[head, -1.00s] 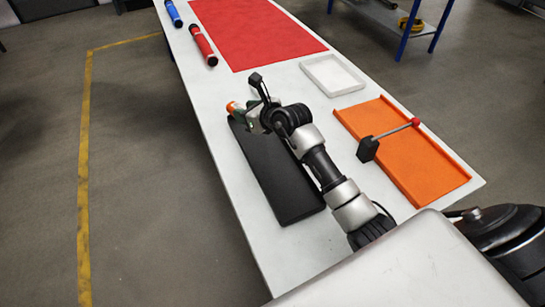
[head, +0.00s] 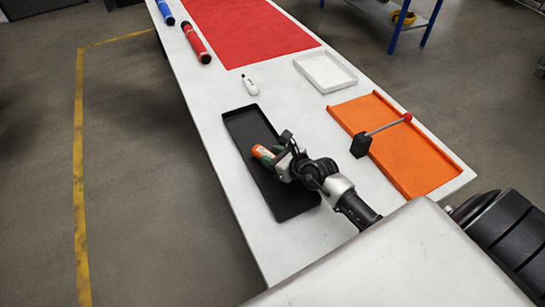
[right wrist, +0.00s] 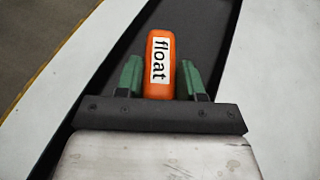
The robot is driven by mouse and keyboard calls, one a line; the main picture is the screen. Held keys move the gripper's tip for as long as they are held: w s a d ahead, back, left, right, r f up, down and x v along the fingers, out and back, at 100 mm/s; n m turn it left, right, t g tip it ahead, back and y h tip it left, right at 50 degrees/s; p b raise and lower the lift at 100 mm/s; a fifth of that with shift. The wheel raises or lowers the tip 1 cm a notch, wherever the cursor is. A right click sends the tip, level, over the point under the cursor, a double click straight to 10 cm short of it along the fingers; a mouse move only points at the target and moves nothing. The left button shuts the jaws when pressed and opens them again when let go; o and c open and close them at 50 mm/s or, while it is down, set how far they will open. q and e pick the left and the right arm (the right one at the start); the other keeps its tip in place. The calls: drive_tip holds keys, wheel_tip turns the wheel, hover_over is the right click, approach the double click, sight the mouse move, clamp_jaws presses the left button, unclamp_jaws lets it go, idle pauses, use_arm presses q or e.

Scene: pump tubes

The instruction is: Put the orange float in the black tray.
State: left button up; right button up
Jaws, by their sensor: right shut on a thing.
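The orange float (head: 262,152), labelled "float", is between the fingers of my right gripper (head: 275,157), which is shut on it. In the right wrist view the float (right wrist: 160,62) sits between the green fingertips of the gripper (right wrist: 160,82). The long black tray (head: 240,122) lies on the white table. The float is over the tray's interior, around its middle; I cannot tell whether it touches the tray floor. The tray also shows behind the float in the right wrist view (right wrist: 205,35). My left gripper is not in view.
A white tray (head: 325,70) and an orange tray (head: 415,160) lie to the right, with a black block and red-tipped rod (head: 385,129) by the orange one. Red (head: 196,43) and blue (head: 165,11) tubes lie at the far left.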

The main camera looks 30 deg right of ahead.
drive_tip(key=shift+f, duration=0.2)
drive_tip(key=shift+s+a+f+b, duration=0.1)
drive_tip(key=shift+s+f+b, duration=0.2)
drive_tip(key=shift+f, duration=0.3)
drive_tip(key=o, duration=0.9)
drive_tip(key=shift+a+f, duration=0.1)
drive_tip(key=shift+f, duration=0.1)
drive_tip(key=shift+r, duration=0.4)
drive_tip(key=shift+r+p, duration=0.25)
drive_tip(key=shift+p, duration=0.1)
drive_tip(key=v, duration=1)
drive_tip(key=shift+d+r+b, duration=0.1)
drive_tip(key=shift+d+b, duration=0.2)
drive_tip(key=shift+b, duration=0.05)
drive_tip(key=shift+v, duration=0.85)
drive_tip(key=shift+w+r, duration=0.1)
drive_tip(key=shift+r, duration=0.05)
